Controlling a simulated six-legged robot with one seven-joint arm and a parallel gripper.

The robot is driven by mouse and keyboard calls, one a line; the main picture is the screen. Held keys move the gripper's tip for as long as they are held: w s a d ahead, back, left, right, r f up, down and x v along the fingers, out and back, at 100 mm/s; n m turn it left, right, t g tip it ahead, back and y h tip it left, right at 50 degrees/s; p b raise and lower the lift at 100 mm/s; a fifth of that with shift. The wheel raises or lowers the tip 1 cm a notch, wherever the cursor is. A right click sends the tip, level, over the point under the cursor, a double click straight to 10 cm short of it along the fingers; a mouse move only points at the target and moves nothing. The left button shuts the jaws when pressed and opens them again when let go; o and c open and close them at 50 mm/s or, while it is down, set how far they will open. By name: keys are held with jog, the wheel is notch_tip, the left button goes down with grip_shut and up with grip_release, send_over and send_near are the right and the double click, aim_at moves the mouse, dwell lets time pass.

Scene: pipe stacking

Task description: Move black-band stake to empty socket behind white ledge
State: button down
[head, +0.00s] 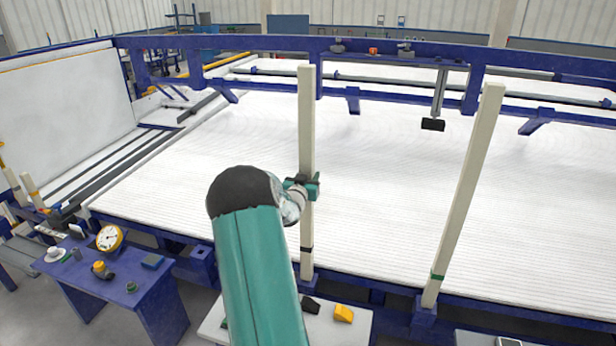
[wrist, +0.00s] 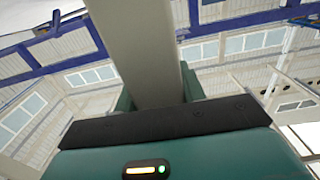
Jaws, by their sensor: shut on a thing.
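The black-band stake (head: 306,130) is a tall cream post that stands upright in the middle of the head view. Its black band is near its lower end, and its foot meets a blue socket (head: 306,284) on the frame's near edge; I cannot tell whether it is seated. My gripper (head: 308,187) is shut on the stake around mid-height. In the wrist view the stake (wrist: 140,50) runs up between the green fingers. The white ledge (head: 352,325) is low in front, partly hidden by my arm.
A green-band stake (head: 463,200) stands to the right, leaning slightly, in its own socket (head: 424,313). A blue table (head: 110,285) with a dial and small items is at left. A black block and a yellow wedge (head: 343,313) lie on the white ledge. A blue rail (head: 400,53) crosses behind.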

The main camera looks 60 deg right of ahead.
jog(key=shift+r, duration=0.15)
jog(key=c, duration=0.8)
grip_release()
jog(key=shift+o, duration=0.2)
jog(key=s+a, duration=0.2)
jog(key=a, duration=1.1)
jog(key=shift+a, duration=0.3)
jog(key=shift+s, duration=0.1)
